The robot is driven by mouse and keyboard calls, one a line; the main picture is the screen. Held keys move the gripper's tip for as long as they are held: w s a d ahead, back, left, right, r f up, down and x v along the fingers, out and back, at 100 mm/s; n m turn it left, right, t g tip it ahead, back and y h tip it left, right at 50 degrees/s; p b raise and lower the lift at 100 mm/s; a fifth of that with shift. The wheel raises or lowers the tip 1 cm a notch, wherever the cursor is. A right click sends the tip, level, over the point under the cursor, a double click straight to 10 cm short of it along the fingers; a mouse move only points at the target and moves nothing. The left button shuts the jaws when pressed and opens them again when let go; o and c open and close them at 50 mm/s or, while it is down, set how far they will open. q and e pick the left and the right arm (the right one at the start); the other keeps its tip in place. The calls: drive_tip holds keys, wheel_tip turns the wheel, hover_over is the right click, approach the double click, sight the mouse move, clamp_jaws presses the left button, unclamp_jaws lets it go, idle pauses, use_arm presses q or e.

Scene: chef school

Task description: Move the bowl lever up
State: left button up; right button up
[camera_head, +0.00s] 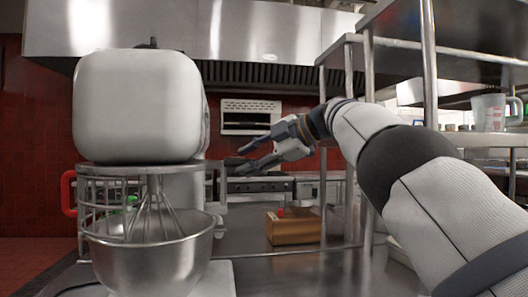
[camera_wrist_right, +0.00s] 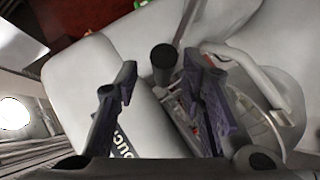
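The white stand mixer (camera_head: 138,105) fills the left of the head view. Its steel bowl (camera_head: 150,262) sits below a wire whisk (camera_head: 155,215) and a wire guard. My right gripper (camera_head: 238,157) is open, to the right of the mixer and pointing left at it. In the right wrist view, a dark round-ended knob (camera_wrist_right: 164,60), which looks like the bowl lever's end, stands between and beyond the spread fingers of my right gripper (camera_wrist_right: 160,72). I cannot tell whether a finger touches it. The lever's lower part is not clear. My left gripper is not in view.
A red handle-like loop (camera_head: 68,193) shows at the mixer's left. A wooden box (camera_head: 293,228) with a red knob sits on the steel counter (camera_head: 300,270). Metal shelving (camera_head: 430,60) with a measuring jug (camera_head: 490,112) stands at the right.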

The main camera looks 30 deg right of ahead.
drive_tip(key=v, duration=0.9)
drive_tip(key=shift+s+d+r, duration=0.15)
drive_tip(key=shift+s+r, duration=0.05)
drive_tip(key=shift+r, duration=0.05)
